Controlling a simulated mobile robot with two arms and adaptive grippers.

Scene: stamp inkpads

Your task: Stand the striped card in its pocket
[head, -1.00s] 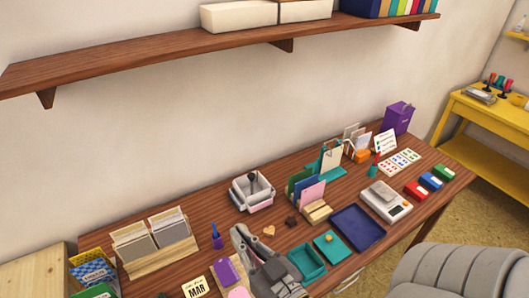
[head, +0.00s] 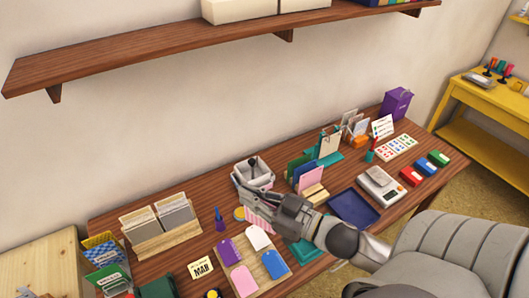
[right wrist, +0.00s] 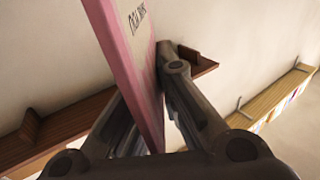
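My right gripper (head: 262,205) is above the middle of the desk, in front of the grey-white organiser with a dark knob (head: 253,173). In the right wrist view it (right wrist: 150,125) is shut on a thin pink card (right wrist: 128,45) with dark lettering, which stands up between the fingers. In the head view the pink-and-white striped card (head: 258,223) shows partly below the fingers. A wooden holder with grey-fronted pockets (head: 160,229) stands to the left. A wooden rack (head: 312,192) with green, blue and pink cards stands to the right. Which pocket belongs to the card is unclear. My left gripper is not visible.
A wooden board (head: 247,284) with purple, white, pink and blue tags lies in front. A navy tray (head: 353,207) and a white scale (head: 381,186) are to the right. The shelf (head: 200,43) overhangs the back.

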